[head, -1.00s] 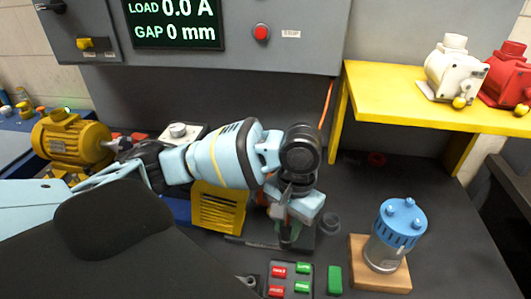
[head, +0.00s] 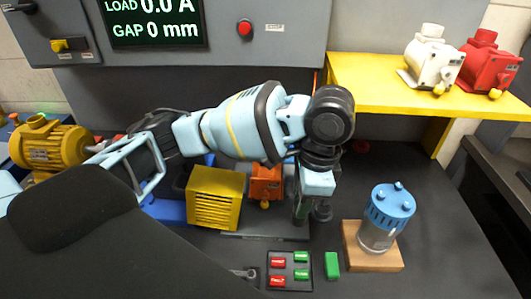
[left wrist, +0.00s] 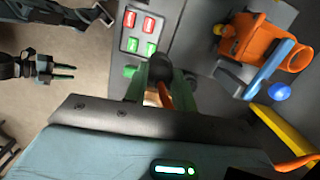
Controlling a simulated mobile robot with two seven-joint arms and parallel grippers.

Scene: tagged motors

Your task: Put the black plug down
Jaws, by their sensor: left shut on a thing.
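My left gripper (head: 303,208) points down over the dark bench, in front of an orange motor. In the left wrist view its two green fingers (left wrist: 163,90) are shut on the black plug (left wrist: 160,67), with an orange part just below it in the picture. The gripper and wrist largely hide the plug in the head view, so I cannot tell there whether it touches the bench. My right gripper (left wrist: 60,71) shows only in the left wrist view, at the left over the floor, with a gap between its fingers.
The orange motor (head: 265,184) and yellow slatted box (head: 215,198) stand left of my gripper. A blue-topped motor (head: 388,207) on a wooden block is to the right. Red and green buttons (head: 289,270) lie in front. A yellow shelf (head: 400,98) holds white and red motors.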

